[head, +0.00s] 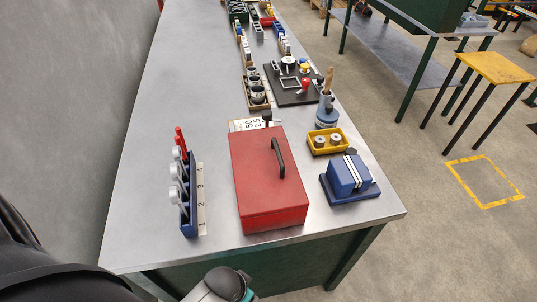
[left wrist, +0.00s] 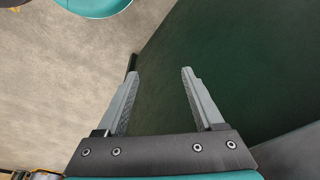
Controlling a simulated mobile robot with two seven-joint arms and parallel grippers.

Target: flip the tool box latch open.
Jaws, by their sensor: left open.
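The red tool box (head: 262,190) stands on the metal workbench near its front edge, closed, with a black handle (head: 278,157) on its lid. I cannot make out a latch; the front face shows only as a thin strip. My left gripper (left wrist: 160,72) is open and empty in the left wrist view, with both fingers apart in front of a dark green surface. The tool box is not in that view. In the head view a grey and teal part of my arm shows below the bench's front edge, and no fingers show. My right gripper is not in view.
A blue rack (head: 187,215) with numbered slots stands left of the box. A blue vise-like block (head: 350,178) and a yellow tray (head: 316,149) stand to its right. The bench top (head: 135,215) is bare at far left. Several small parts fill the back.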

